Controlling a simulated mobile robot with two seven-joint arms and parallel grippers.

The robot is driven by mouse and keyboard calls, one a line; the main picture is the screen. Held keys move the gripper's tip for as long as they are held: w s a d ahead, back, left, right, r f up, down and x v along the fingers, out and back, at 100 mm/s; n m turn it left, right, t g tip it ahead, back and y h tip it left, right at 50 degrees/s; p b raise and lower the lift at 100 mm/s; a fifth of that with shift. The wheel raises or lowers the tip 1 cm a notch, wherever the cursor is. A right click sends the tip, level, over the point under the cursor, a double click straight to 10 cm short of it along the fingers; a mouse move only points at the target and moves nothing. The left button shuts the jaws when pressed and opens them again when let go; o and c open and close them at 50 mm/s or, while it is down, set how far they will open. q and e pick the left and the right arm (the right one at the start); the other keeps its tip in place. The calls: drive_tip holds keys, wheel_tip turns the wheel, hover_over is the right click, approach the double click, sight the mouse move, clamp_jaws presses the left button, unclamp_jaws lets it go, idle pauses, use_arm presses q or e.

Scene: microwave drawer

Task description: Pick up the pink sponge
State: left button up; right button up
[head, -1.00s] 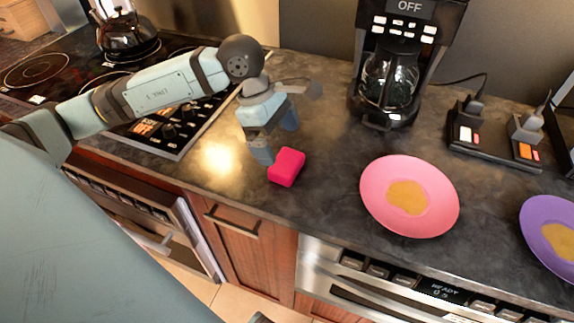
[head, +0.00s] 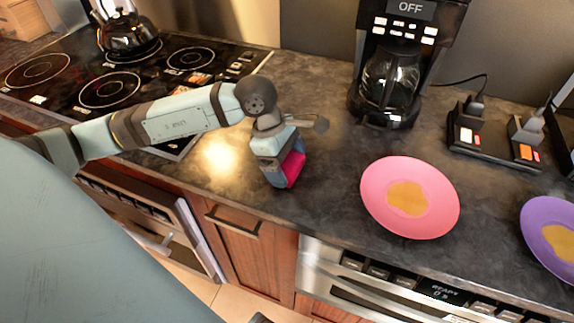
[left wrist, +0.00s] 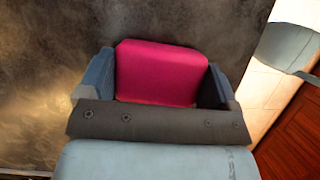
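The pink sponge (head: 293,168) lies on the dark counter, partly hidden behind my left gripper (head: 283,182) in the head view. In the left wrist view the sponge (left wrist: 162,74) sits between the two fingers of my left gripper (left wrist: 162,85). The fingers stand wide apart at the ends of the palm, one on each side of the sponge and very close to it. I cannot tell whether either finger touches it. My right gripper is not in view.
A pink plate (head: 437,190) with a yellowish patch lies right of the sponge, and a purple plate (head: 540,208) farther right. A coffee maker (head: 388,107) stands behind. The stove (head: 60,92) with a kettle (head: 128,37) is at left. The counter's front edge is close.

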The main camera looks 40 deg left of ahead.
sight(287, 162)
use_arm(q)
drive_tip(key=shift+c, duration=1)
drive_tip(key=shift+r, duration=0.15)
wheel_tip(287, 162, up, 20)
drive_tip(key=p, duration=0.1)
